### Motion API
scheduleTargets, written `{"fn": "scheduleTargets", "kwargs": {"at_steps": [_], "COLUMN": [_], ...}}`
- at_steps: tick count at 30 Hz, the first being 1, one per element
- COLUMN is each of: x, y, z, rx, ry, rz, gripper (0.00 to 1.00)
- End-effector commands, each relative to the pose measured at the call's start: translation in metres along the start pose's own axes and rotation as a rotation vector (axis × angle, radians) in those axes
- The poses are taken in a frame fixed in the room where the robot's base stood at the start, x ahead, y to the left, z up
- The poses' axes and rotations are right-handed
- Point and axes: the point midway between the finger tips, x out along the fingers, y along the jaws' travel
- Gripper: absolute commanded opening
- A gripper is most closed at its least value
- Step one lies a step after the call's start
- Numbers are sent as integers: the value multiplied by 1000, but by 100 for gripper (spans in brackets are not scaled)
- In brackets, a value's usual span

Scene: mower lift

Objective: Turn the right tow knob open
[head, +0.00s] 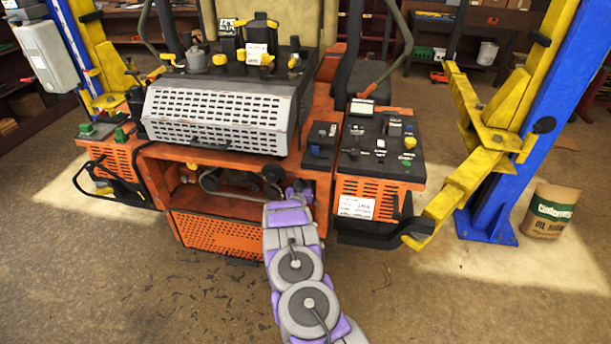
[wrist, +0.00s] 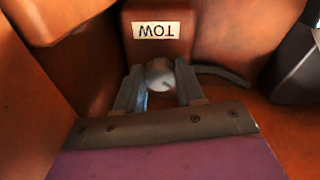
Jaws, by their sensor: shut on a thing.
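The tow knob (wrist: 160,75) is a small pale round knob in the wrist view, under a white label (wrist: 156,30) reading TOW upside down. My gripper (wrist: 160,88) has its two grey fingers on either side of the knob and is shut on it. In the head view my arm reaches into the right side of the open bay at the front of the orange mower (head: 230,205). My gripper (head: 299,190) is small there, and the knob is hidden from that view.
Orange walls stand close around my gripper in the wrist view, with a dark part (wrist: 296,65) at the right. A yellow lift arm (head: 455,195) and blue post (head: 530,130) stand right of the mower. An oil absorbent bag (head: 551,210) stands beyond. The front floor is clear.

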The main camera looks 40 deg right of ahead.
Motion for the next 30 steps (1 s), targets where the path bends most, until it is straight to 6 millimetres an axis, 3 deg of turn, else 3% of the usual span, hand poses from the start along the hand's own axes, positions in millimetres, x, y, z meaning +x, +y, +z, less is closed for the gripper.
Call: {"fn": "scheduleTargets", "kwargs": {"at_steps": [9,24,25,30], "x": [0,0,0,0], "y": [0,-1,-1,0], "z": [0,0,0,0], "rx": [-100,-114,-114,-114], "ry": [8,10,11,10], "rz": [-7,-10,-10,-10], "gripper": [7,7,40,57]}}
